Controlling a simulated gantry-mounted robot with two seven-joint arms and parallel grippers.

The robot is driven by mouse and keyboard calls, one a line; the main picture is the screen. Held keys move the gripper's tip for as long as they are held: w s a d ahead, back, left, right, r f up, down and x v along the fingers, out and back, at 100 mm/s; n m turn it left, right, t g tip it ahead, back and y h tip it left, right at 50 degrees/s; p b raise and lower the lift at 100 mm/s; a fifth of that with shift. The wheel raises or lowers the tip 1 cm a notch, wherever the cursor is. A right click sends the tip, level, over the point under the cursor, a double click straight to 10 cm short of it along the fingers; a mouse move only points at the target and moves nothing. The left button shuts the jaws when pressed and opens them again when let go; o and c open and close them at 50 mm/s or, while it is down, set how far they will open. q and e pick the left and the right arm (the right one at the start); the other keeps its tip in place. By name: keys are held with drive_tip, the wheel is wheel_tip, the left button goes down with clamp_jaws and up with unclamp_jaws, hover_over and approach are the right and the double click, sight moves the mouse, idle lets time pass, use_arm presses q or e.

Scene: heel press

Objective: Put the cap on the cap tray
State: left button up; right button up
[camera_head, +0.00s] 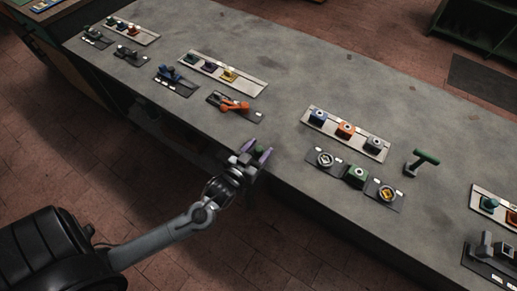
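My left gripper (258,153) has purple fingers and is at the front edge of the grey bench. A small dark green piece shows between its fingers. I cannot tell whether it is held or which part it is. A light tray (346,134) behind it to the right bears a blue cap (318,117), an orange cap (345,130) and a grey cap (374,144). I cannot tell which cap is meant. My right gripper is out of view.
A green-handled tool (423,162) stands right of the tray. More trays with coloured pieces (222,73) (132,31) are at the left, with dark fixtures and an orange lever (234,105) before them. Another fixture (490,253) is at the right. The rear of the bench (370,85) is clear.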

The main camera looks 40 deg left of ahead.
use_arm(q)
drive_tip(key=shift+r, duration=0.15)
drive_tip(key=shift+s, duration=0.2)
drive_tip(key=s+d+m+g, duration=0.1)
drive_tip(key=s+d+g, duration=0.1)
drive_tip(key=s+g, duration=0.2)
drive_tip(key=s+d+f+m+g+h+p, duration=0.1)
drive_tip(key=s+d+g, duration=0.2)
drive_tip(key=s, duration=0.5)
drive_tip(key=s+d+f+m+g+h+p, duration=0.1)
drive_tip(key=s+d+m+g, duration=0.1)
drive_tip(key=s+g, duration=0.3)
drive_tip(key=shift+s+d, duration=0.4)
drive_tip(key=shift+s, duration=0.7)
